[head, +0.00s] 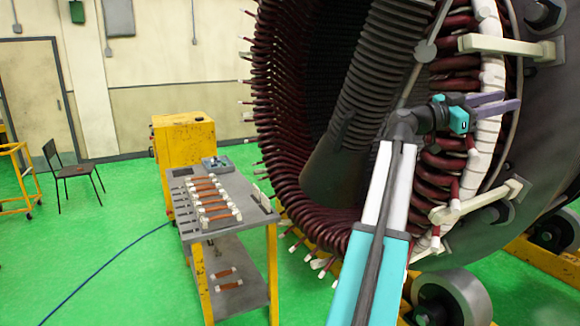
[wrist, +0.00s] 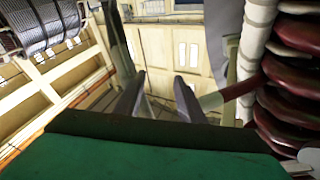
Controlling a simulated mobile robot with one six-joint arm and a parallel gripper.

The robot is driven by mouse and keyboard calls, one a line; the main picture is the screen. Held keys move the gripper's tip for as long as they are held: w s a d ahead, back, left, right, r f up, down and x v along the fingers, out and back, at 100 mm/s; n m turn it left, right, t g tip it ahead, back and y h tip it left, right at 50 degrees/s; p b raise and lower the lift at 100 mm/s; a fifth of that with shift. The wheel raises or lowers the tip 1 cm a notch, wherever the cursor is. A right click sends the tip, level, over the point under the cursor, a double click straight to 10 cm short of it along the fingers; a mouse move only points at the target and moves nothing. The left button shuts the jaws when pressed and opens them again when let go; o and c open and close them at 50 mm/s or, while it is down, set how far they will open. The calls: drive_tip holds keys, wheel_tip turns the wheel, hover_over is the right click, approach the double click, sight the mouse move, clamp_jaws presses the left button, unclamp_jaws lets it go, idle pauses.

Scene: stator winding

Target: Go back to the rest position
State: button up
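My gripper (head: 510,101) is up at the right of the head view, in front of the white-wrapped ring on the stator's face. Its two purple fingers look apart. In the wrist view, the gripper (wrist: 159,78) shows two grey fingers with a clear gap and nothing between them. The stator (head: 330,110) is a large dark cylinder lined with dark red coil ends. The coil ends also fill the right side of the wrist view (wrist: 285,75), beside the fingers. I cannot tell whether the gripper touches the ring.
A grey-topped cart (head: 178,205) holds several orange-brown pieces with white ends (head: 212,197); more lie on its lower shelf. A yellow cabinet (head: 183,140) stands behind it. A chair (head: 75,171) and yellow frame (head: 15,190) are at left. Rollers (head: 455,295) sit below the stator. Green floor at left is mostly clear.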

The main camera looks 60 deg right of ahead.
drive_tip(key=w+d+f+n+t+h+b, duration=0.25)
drive_tip(key=w+f+n+t, duration=0.2)
drive_tip(key=w+f, duration=1.3)
drive_tip(key=w+d+f+n+t+h+b, duration=0.1)
drive_tip(key=w+f+n+t+h+b, duration=0.25)
drive_tip(key=w+f, duration=1.4)
drive_tip(key=w+a+f+n+t+y+b, duration=0.1)
drive_tip(key=w+a+f+n+t, duration=0.15)
drive_tip(key=w+a+f, duration=0.65)
drive_tip(key=w+a+f+n+t+y+b, duration=0.1)
drive_tip(key=w+a+f+n+t+b, duration=0.15)
drive_tip(key=w+f, duration=0.75)
drive_tip(key=w+a+f+n+t+y, duration=0.25)
drive_tip(key=w+a+f, duration=0.35)
drive_tip(key=f, duration=0.8)
drive_tip(key=a+f+n+y+b, duration=0.45)
drive_tip(key=a+f+n, duration=0.25)
drive_tip(key=a+f, duration=2.55)
drive_tip(key=s+a+f+n+g+y+b, duration=0.1)
drive_tip(key=s+a+f+n+y+b, duration=0.25)
drive_tip(key=s+a+f, duration=1.1)
drive_tip(key=s+a+f+n+g+y, duration=0.2)
drive_tip(key=s+a+n+y, duration=0.3)
drive_tip(key=s+a, duration=0.6)
drive_tip(key=shift+a+f+n, duration=0.5)
drive_tip(key=shift+a+n, duration=0.1)
drive_tip(key=shift+a, duration=0.4)
